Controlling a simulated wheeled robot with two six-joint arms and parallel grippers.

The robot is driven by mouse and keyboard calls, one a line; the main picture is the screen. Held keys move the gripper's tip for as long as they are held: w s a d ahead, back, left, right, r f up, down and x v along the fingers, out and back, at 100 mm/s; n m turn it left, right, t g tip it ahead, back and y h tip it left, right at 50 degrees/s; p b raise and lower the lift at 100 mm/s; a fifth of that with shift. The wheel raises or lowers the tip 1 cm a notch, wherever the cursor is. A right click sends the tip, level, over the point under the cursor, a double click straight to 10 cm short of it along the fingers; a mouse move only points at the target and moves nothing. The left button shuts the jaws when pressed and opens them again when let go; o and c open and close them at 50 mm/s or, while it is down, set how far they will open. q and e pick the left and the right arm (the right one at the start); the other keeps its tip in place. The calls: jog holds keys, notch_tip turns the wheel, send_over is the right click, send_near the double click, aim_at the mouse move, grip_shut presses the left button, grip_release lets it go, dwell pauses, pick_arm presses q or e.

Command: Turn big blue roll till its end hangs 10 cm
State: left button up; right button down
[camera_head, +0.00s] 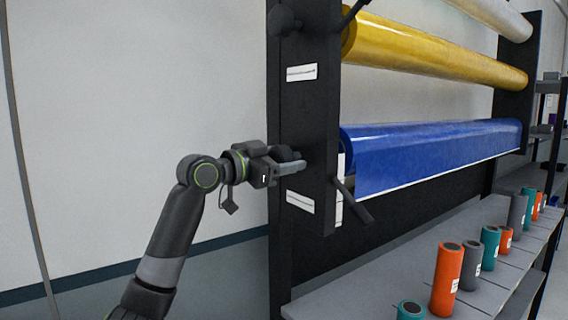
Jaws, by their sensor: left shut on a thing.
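The big blue roll (440,142) lies level in the dark upright rack, below a yellow roll. A blue sheet hangs a short way from its front, ending in a pale lower edge (440,177). My left gripper (296,164) is at the outer side of the rack's left post (308,100), level with the blue roll's end. It is shut on a dark knob (284,153), which its fingers partly hide. My right gripper does not show.
A yellow roll (430,52) and a white roll (490,12) sit higher. A dark lever (352,203) sticks out from the post. A grey shelf (400,265) below holds several small orange, teal and grey rolls. The wall left of the rack is clear.

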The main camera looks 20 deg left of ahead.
pick_arm(q)
jog(key=shift+m+b, duration=0.3)
jog(key=shift+m, duration=0.9)
jog(key=o, duration=1)
jog(key=shift+s+a+f+b, duration=0.1)
jog(key=shift+s+a+b, duration=0.25)
jog(key=shift+b, duration=0.05)
jog(key=shift+b+v, duration=3.15)
jog(key=shift+v, duration=5.05)
